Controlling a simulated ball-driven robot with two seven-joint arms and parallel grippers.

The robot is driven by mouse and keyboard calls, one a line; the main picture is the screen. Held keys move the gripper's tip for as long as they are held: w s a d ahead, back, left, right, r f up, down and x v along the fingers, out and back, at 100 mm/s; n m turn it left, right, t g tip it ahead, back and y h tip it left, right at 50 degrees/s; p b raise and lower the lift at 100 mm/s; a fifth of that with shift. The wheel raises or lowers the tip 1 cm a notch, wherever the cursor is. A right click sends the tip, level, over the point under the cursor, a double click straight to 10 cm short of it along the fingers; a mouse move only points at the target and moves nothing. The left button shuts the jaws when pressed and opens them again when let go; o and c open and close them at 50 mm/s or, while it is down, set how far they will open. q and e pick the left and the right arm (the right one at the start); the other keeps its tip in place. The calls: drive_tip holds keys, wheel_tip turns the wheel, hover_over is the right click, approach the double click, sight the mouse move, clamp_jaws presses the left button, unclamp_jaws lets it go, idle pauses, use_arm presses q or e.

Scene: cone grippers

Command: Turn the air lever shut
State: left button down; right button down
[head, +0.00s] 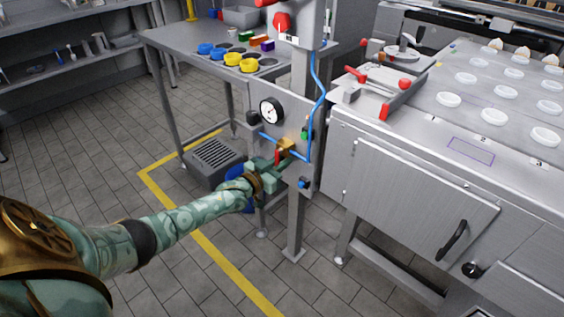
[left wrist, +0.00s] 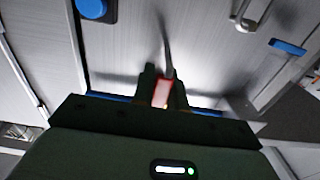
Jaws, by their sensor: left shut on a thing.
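The air lever (head: 278,157) is a small red handle at the brass valve (head: 287,145) on the grey metal panel (head: 294,122), below the round gauge. My left gripper (head: 281,163) reaches in from the left and is shut on the lever. In the left wrist view, the lever (left wrist: 162,93) shows as a red, brightly lit piece between the two dark fingers. The fingers hide part of it, and its exact angle is hard to tell. My right gripper is not in view.
A white-faced gauge (head: 271,111) sits above the valve. A blue hose (head: 319,85) runs down the panel's right side. A steel table (head: 190,42) with coloured rings stands behind, and a large machine (head: 420,170) stands close on the right. Open floor lies left.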

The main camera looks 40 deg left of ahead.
sight(276, 164)
use_arm(q)
drive_tip(key=shift+f, duration=0.1)
drive_tip(key=c, duration=1.4)
unclamp_jaws()
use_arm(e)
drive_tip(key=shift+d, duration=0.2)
use_arm(q)
drive_tip(key=shift+s, duration=0.1)
